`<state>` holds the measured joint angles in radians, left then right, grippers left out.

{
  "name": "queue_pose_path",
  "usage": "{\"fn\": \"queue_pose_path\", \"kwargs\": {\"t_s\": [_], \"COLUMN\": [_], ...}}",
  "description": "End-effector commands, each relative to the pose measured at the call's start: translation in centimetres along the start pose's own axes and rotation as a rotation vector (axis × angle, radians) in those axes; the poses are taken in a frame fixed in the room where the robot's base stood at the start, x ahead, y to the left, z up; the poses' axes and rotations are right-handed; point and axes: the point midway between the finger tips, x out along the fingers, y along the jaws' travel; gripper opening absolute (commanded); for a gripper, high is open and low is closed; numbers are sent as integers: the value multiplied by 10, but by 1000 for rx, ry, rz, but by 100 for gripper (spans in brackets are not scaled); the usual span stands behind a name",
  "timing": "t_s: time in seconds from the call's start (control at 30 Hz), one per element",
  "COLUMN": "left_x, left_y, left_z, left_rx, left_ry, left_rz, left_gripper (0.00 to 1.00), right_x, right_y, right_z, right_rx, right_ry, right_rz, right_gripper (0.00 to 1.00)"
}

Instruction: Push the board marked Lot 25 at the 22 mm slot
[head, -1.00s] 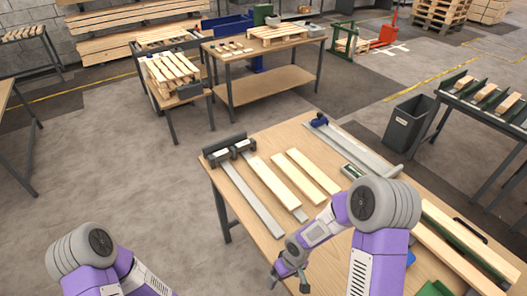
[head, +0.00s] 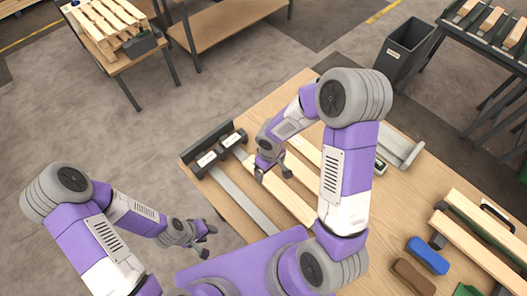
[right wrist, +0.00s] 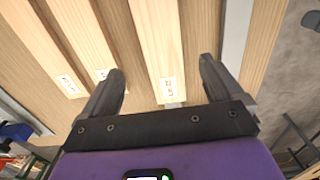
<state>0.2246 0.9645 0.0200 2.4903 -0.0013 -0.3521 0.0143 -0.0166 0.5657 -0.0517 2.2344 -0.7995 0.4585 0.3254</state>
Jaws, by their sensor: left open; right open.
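Several pale boards lie on the wooden table. In the head view one board (head: 291,201) lies beside a grey metal rail, its far end near a dark slotted block (head: 207,160). The block carries two white labels, too small to read. My right gripper (head: 272,172) is open over this board, partly hiding it. My left gripper (head: 203,233) is open and empty, left of the table.
A grey metal rail (head: 246,201) runs left of the board. A blue brush-like object (head: 428,254) and a brown one (head: 413,277) lie at the table's right. A dark bin (head: 405,47) stands behind.

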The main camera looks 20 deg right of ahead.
Motion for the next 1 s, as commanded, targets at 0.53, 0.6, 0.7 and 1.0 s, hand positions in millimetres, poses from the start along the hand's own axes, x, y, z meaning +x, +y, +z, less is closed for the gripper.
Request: {"fn": "queue_pose_path", "kwargs": {"t_s": [0.53,0.6,0.7,1.0], "left_x": [11,11,11,11], "left_y": [-4,-4,-4,-4], "left_z": [0,0,0,0], "left_rx": [0,0,0,0], "left_ry": [0,0,0,0], "left_rz": [0,0,0,0], "left_gripper": [43,43,43,43], "right_x": [69,71,72,72], "right_y": [0,0,0,0], "right_z": [0,0,0,0], "right_rx": [-1,-1,-1,-1], "right_ry": [-1,-1,-1,0], "right_rz": [-1,-1,-1,-1], "right_gripper": [94,94,94,72]}}
